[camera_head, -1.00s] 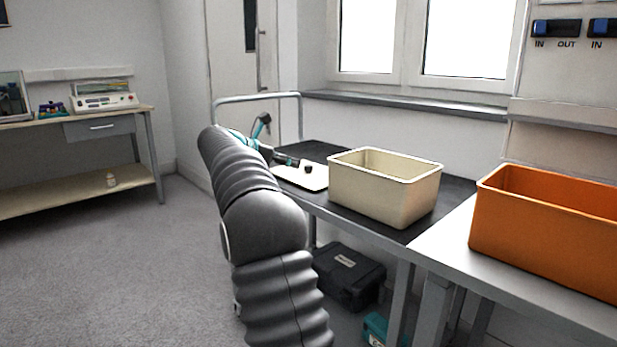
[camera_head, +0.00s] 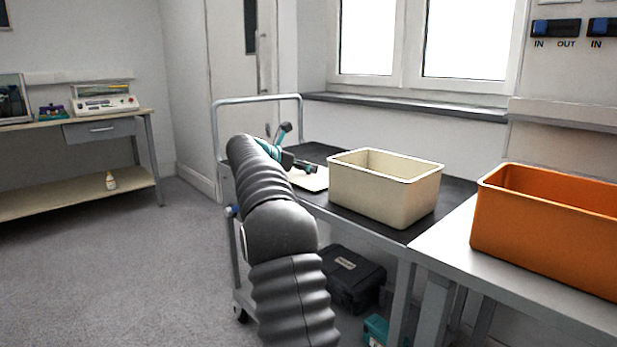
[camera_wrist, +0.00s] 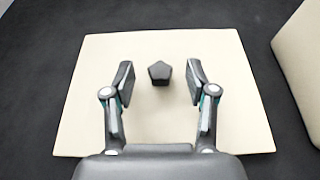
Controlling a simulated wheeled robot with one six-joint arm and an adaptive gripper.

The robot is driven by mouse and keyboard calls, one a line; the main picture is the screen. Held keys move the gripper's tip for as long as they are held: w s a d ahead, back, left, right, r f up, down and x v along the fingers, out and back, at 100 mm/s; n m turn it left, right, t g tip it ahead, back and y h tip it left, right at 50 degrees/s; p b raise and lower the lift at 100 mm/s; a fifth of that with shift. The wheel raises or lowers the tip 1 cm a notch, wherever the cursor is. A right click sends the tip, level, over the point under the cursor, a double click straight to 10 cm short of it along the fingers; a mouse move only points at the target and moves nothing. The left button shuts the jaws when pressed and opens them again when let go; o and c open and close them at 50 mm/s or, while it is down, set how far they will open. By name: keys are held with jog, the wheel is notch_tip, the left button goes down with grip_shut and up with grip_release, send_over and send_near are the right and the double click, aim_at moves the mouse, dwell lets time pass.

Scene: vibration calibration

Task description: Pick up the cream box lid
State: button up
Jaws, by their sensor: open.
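The cream box lid (camera_wrist: 160,125) lies flat on the dark cart top, with a black knob (camera_wrist: 159,72) near its middle. In the head view part of the lid (camera_head: 313,181) shows left of the cream box, the rest hidden behind my arm. My gripper (camera_wrist: 160,80) is open above the lid in the wrist view. Its two fingers stand either side of the knob, with a gap on both sides, and hold nothing. In the head view my gripper (camera_head: 296,150) is small and partly hidden by my arm.
The open cream box (camera_head: 385,192) stands right of the lid, and its side shows at the right in the wrist view (camera_wrist: 304,60). An orange bin (camera_head: 540,225) stands on the bench at right. The cart's handle rail (camera_head: 255,98) rises at the far end.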

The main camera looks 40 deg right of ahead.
grip_shut()
